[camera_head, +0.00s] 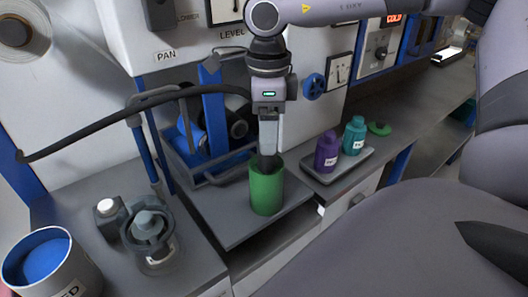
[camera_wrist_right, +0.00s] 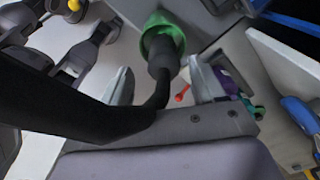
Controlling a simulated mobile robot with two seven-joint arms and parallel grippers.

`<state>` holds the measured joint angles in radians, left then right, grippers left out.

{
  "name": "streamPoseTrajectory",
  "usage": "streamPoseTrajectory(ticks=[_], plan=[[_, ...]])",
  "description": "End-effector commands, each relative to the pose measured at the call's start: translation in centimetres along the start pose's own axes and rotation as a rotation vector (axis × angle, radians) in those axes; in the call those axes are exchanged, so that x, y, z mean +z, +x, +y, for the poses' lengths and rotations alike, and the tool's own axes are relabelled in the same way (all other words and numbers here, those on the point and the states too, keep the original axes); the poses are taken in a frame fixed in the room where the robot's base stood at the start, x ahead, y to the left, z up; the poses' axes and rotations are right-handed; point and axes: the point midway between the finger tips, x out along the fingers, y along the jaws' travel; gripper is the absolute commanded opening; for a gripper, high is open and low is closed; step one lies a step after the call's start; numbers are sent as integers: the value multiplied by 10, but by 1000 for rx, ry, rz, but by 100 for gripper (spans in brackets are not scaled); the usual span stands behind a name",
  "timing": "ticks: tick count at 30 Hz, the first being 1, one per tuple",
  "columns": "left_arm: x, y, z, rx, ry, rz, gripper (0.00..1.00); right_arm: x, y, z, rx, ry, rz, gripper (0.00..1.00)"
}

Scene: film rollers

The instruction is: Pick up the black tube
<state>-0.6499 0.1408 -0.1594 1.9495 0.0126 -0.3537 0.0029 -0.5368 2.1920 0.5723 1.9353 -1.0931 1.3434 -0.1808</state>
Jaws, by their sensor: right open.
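The black tube (camera_wrist_right: 163,60) stands in the open top of a green cylinder (camera_head: 266,190), which sits on a grey shelf. In the head view only a small dark part of the tube shows at the cylinder's mouth, below my fingers. My right gripper (camera_head: 268,148) points straight down just above the cylinder. In the right wrist view its open fingers lie on either side of the tube, with gaps that look clear. The green cylinder (camera_wrist_right: 162,35) also shows there around the tube's far end. My left gripper is not in view.
A black hose (camera_head: 150,98) arches from the left to behind my right wrist; a large dark curve crosses the wrist view. Purple (camera_head: 327,152) and teal (camera_head: 354,136) bottles stand on a tray to the right. A can with blue contents (camera_head: 45,262) stands front left.

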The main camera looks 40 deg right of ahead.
Motion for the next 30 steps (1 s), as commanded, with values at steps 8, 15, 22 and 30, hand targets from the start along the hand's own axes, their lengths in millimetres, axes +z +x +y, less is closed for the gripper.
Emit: streamPoseTrajectory(ticks=[8, 15, 22, 30], plan=[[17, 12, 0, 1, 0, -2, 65, -1, 42, -4, 2, 1, -1, 68], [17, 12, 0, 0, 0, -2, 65, 0, 43, -5, 0, 2, -2, 68], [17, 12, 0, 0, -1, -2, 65, -1, 43, -5, 0, 2, -2, 13], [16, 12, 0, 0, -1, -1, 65, 0, 43, -5, -1, 2, -3, 7]])
